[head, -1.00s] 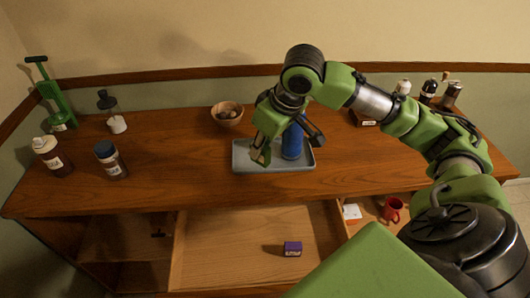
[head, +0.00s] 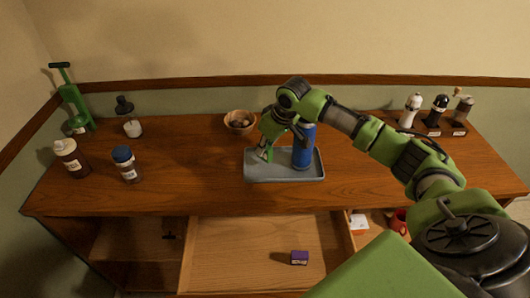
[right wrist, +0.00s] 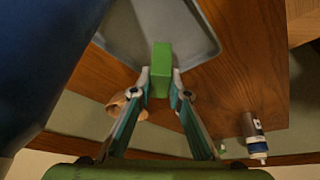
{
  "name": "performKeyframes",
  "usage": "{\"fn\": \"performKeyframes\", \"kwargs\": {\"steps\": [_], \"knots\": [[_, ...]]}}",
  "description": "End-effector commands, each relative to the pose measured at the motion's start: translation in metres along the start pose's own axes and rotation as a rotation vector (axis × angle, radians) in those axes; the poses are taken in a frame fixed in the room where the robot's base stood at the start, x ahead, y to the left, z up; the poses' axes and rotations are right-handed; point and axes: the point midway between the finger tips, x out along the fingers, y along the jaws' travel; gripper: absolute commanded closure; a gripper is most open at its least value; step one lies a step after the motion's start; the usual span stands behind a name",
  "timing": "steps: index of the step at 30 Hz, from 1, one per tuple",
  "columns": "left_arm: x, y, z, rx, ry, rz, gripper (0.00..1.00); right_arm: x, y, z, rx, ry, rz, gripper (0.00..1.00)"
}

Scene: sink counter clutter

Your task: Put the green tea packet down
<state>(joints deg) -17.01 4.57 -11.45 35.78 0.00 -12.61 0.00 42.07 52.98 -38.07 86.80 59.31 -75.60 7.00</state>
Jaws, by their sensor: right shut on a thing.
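The green tea packet (right wrist: 161,70) is a small green box between the fingertips of my right gripper (right wrist: 160,84) in the right wrist view. My right gripper (head: 266,151) is shut on it, over the left part of the grey tray (head: 285,178) in the head view. The packet is mostly hidden by the gripper there. I cannot tell whether it touches the tray. A blue bottle or can (head: 302,152) stands on the tray, just right of the gripper. My left gripper is not in view.
A wooden bowl (head: 240,122) stands behind the tray. Bottles stand at the left, including a blue-capped jar (head: 126,164). A rack with grinders (head: 432,129) is at the back right.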

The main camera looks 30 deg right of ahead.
Motion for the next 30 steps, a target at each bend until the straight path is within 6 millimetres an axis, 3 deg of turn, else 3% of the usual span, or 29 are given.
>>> {"fn": "performKeyframes", "kwargs": {"steps": [7,18,19,21,30], "knots": [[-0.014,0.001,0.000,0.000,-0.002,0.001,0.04,0.027,0.000,0.011,0.000,-0.002,0.000,1.00],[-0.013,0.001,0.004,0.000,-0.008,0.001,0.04,0.032,0.000,0.013,0.000,-0.001,0.000,1.00],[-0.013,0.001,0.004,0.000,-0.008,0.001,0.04,0.033,0.000,0.013,0.000,-0.001,0.000,0.81],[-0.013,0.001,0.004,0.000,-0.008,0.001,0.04,0.032,0.000,0.013,0.000,-0.001,0.000,0.67],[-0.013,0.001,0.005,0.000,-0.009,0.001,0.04,0.032,0.000,0.013,0.000,0.000,0.000,0.67]]}}
